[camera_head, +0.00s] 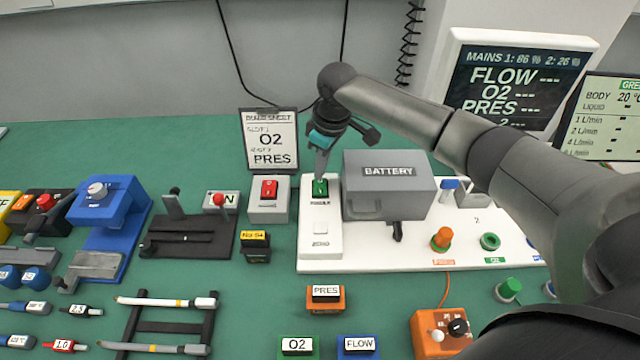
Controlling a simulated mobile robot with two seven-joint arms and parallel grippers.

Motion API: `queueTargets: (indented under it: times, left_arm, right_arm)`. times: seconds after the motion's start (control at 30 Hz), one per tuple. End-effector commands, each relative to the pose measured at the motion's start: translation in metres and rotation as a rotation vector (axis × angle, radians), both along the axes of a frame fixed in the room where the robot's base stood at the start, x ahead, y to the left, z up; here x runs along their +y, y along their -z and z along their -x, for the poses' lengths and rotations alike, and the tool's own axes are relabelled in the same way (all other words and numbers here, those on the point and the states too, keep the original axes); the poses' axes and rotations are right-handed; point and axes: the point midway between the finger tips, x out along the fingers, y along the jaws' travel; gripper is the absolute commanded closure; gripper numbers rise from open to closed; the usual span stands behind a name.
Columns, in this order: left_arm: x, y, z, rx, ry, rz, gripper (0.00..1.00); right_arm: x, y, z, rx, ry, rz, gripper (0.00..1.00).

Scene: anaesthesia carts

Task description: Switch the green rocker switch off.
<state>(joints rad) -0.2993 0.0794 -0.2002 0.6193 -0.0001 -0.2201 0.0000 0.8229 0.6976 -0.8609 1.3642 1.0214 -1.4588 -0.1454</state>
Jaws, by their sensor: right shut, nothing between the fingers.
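The green rocker switch (320,188) sits at the top of a white upright strip (320,241) on a white panel, left of the grey battery box. My right gripper (320,177) reaches in from the right and points down, its fingers shut and empty. The fingertips are at the green rocker, over its upper part; I cannot tell whether they touch it. The fingers hide part of the rocker, and its on or off position is too small to tell. My left gripper is not in view.
A grey battery box (388,186) stands close right of the switch. A sign (269,142) stands behind. Orange, green and blue connectors lie to the right and in front.

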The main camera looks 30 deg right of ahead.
Motion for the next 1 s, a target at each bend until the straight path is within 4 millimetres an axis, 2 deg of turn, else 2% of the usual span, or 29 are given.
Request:
queueTargets:
  times: [1.0]
  left_arm:
    - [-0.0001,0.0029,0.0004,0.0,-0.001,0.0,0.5]
  right_arm:
    - [0.0,0.0089,0.0001,0.0,0.0,0.0,1.0]
